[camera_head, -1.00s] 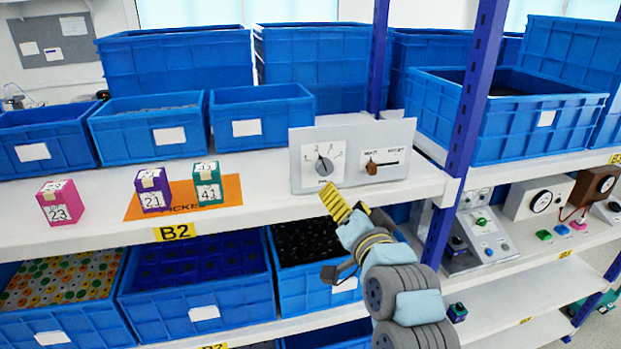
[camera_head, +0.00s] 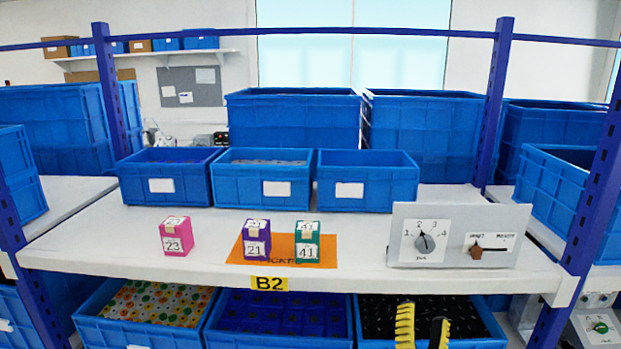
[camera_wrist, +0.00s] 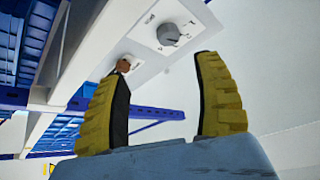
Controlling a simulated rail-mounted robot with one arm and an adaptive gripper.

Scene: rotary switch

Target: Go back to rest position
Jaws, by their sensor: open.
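My gripper (camera_head: 422,328) shows at the bottom of the head view, its two yellow ridged fingers apart and empty. It is below the shelf's front edge, in front of the lower bins. The wrist view also shows the open fingers (camera_wrist: 165,105). The grey panel (camera_head: 400,252) stands on the right part of the shelf, apart from my gripper. It carries a round rotary knob (camera_head: 424,243) on a numbered dial and a brown slider handle (camera_head: 476,252) at the left of its slot. In the wrist view the knob (camera_wrist: 170,34) and brown handle (camera_wrist: 123,66) lie beyond the fingers.
The white shelf (camera_head: 120,235) holds a pink cube (camera_head: 176,236), and purple (camera_head: 257,238) and green (camera_head: 307,242) cubes on an orange mat (camera_head: 282,252). Blue bins line its back. A blue upright (camera_head: 595,200) stands right of the panel. Lower bins (camera_head: 490,320) sit below.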

